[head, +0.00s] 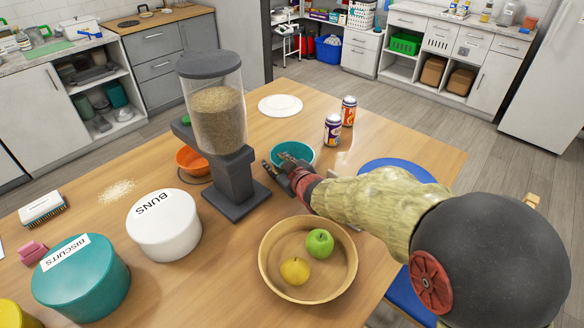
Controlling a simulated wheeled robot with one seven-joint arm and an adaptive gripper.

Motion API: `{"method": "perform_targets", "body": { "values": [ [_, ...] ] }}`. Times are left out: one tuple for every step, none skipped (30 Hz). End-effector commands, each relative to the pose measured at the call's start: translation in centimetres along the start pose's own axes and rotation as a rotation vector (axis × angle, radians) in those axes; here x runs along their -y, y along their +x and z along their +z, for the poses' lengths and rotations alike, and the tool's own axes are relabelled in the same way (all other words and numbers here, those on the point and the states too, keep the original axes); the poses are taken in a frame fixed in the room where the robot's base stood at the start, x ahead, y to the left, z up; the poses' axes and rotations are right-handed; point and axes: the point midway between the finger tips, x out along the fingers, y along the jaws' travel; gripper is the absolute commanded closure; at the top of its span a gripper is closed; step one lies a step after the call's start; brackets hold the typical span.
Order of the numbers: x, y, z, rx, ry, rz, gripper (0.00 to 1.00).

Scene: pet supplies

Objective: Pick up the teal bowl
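The teal bowl (302,148) stands on the wooden table, just behind my gripper and to the right of the dispenser's base. My gripper (275,159) is low at the bowl's near left side. Its two dark fingers look spread apart, one overlapping the bowl in the picture and the other to the left of it. The gripper hides the near part of the bowl. I cannot tell whether the fingers touch the rim.
A tall kibble dispenser (217,130) stands close left, with an orange bowl (191,160) beside it. A wooden bowl (270,275) with two fruits is in front. Two cans (332,130) and a white plate (280,105) stand behind. A blue mat (400,168) lies right.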

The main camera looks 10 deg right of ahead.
Motion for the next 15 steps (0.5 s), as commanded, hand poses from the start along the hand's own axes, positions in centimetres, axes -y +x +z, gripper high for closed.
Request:
{"method": "perform_targets", "body": {
  "values": [
    [0.1, 0.9, 0.3, 0.001, 0.0, -0.001, 0.69],
    [0.1, 1.2, 0.3, 0.001, 0.0, 0.0, 0.69],
    [0.1, 1.6, 0.3, 0.002, 0.0, 0.0, 0.69],
    [0.1, 1.8, 0.2, 0.002, 0.0, 0.0, 0.69],
    [0.0, 1.9, 0.2, 0.002, 0.0, 0.0, 0.69],
    [0.0, 2.1, 0.1, 0.001, 0.001, 0.001, 0.69],
    [0.0, 2.1, 0.1, 0.001, 0.001, 0.001, 0.69],
    [0.0, 2.1, 0.1, 0.001, 0.001, 0.001, 0.69],
    [0.0, 2.1, 0.0, 0.001, 0.001, 0.001, 0.69],
    [0.0, 2.1, 0.0, 0.001, 0.001, 0.001, 0.69],
    [-0.1, 2.1, 0.0, 0.001, 0.001, 0.001, 0.69],
    [-0.1, 2.1, 0.0, 0.001, 0.0, 0.001, 0.69],
    [-0.1, 2.1, 0.0, 0.001, 0.0, 0.001, 0.69],
    [-0.1, 2.1, 0.0, 0.001, 0.0, 0.001, 0.7],
    [-0.1, 2.1, 0.0, 0.001, 0.0, 0.001, 0.73]
  ]
}}
